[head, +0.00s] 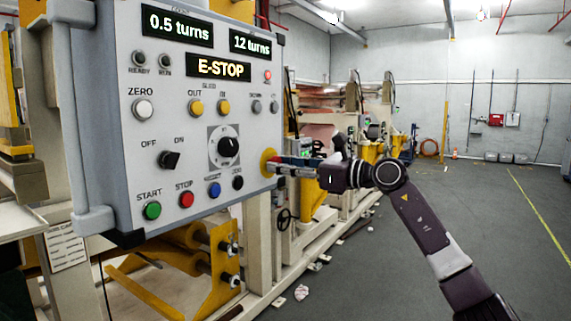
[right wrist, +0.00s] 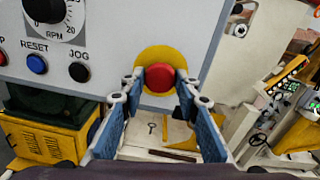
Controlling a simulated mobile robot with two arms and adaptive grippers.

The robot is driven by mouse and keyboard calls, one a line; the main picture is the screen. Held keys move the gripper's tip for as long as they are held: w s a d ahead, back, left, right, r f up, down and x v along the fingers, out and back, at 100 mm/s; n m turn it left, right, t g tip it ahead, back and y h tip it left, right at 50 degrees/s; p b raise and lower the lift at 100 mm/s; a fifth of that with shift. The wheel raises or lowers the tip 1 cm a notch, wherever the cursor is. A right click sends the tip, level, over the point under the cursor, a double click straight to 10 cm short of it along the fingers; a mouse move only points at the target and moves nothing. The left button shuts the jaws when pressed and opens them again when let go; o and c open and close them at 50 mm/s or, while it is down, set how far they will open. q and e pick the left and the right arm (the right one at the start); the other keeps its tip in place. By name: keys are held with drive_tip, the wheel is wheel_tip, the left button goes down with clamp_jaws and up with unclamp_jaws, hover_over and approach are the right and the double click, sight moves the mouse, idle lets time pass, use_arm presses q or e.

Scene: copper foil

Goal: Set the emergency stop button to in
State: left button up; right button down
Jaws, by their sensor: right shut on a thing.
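The emergency stop button (right wrist: 160,77) is a red cap on a round yellow plate (right wrist: 150,58) at the lower right of the grey control panel (head: 107,130). In the head view the yellow plate (head: 267,160) shows, and my fingers hide the red cap. My right gripper (head: 278,168) reaches in from the right, its fingertips at the button. In the right wrist view, the blue-padded fingers of this gripper (right wrist: 160,80) stand on both sides of the red cap, shut on it. The panel display (head: 219,67) reads "E-STOP". My left gripper is not in view.
Other controls sit close by: the JOG knob (right wrist: 78,72), the blue RESET button (right wrist: 37,64), the red STOP button (head: 186,199) and the green START button (head: 152,210). Yellow and white machine frames stand below and behind the panel. The floor (head: 480,220) at right is clear.

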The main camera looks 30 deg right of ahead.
drive_tip(key=shift+w+r, duration=0.15)
drive_tip(key=shift+w, duration=0.05)
drive_tip(key=c, duration=1.8)
unclamp_jaws()
drive_tip(key=shift+c, duration=0.2)
drive_tip(key=o, duration=0.4)
drive_tip(key=shift+w+a, duration=0.15)
drive_tip(key=shift+w, duration=0.05)
drive_tip(key=shift+s, duration=0.1)
drive_tip(key=shift+v, duration=5.95)
drive_tip(key=shift+f, duration=0.2)
